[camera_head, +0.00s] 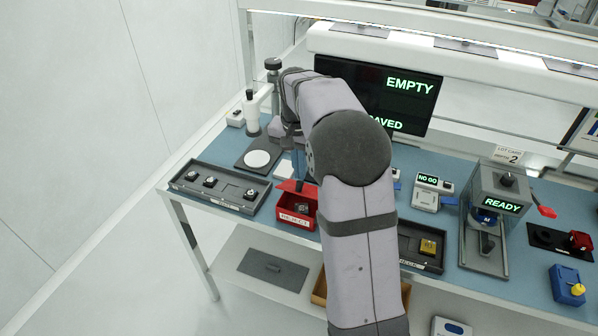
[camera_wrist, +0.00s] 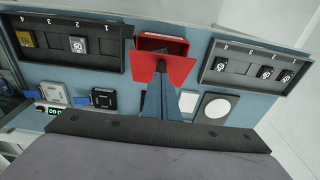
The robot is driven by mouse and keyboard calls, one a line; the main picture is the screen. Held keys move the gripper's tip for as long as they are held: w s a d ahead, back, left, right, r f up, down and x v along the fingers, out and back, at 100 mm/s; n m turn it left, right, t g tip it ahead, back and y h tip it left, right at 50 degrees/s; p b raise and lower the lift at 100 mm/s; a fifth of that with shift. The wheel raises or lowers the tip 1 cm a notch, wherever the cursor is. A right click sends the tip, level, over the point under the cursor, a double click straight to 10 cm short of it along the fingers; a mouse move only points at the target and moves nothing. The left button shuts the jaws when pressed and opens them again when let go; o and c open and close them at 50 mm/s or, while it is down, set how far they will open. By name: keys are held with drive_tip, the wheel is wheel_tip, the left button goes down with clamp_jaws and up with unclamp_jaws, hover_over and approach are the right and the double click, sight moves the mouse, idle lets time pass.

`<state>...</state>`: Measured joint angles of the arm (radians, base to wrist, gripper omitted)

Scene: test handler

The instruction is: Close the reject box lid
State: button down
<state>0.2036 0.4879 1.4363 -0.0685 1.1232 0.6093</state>
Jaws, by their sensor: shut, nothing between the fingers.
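The red reject box (camera_head: 297,219) stands near the front edge of the blue bench, with a white label on its front. Its lid (camera_head: 288,186) is raised at the back, so the box is open and a small dark part shows inside. In the wrist view the lid (camera_wrist: 182,68) is a red panel beside the box opening (camera_wrist: 163,44). My gripper (camera_head: 299,186) is shut and empty, pointing down at the back of the box by the lid. In the wrist view its blue fingertips (camera_wrist: 161,66) overlap the lid; I cannot tell whether they touch it.
A dark tray (camera_head: 220,186) with several small parts lies left of the box. A white round pad (camera_head: 258,159) and a bottle (camera_head: 252,112) are behind it. Another tray (camera_head: 421,246) with a yellow part lies right, partly behind my arm. A READY press (camera_head: 490,222) stands further right.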

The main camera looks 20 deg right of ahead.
drive_tip(key=shift+s+a+f, duration=0.15)
drive_tip(key=shift+f, duration=0.25)
drive_tip(key=shift+s+a+f, duration=0.1)
drive_tip(key=shift+f, duration=0.25)
drive_tip(key=shift+f, duration=0.1)
drive_tip(key=shift+a+f+b, duration=0.1)
drive_tip(key=shift+f+b, duration=0.1)
drive_tip(key=shift+b, duration=0.3)
drive_tip(key=s+a+f+t+h+b, duration=0.1)
drive_tip(key=b, duration=0.3)
drive_tip(key=s+f+b, duration=0.1)
drive_tip(key=b, duration=0.3)
drive_tip(key=a+f+t+h+b, duration=0.1)
drive_tip(key=b, duration=0.4)
drive_tip(key=shift+s+a+f+t+h, duration=0.3)
drive_tip(key=shift+s+f, duration=0.1)
drive_tip(key=shift+r, duration=0.15)
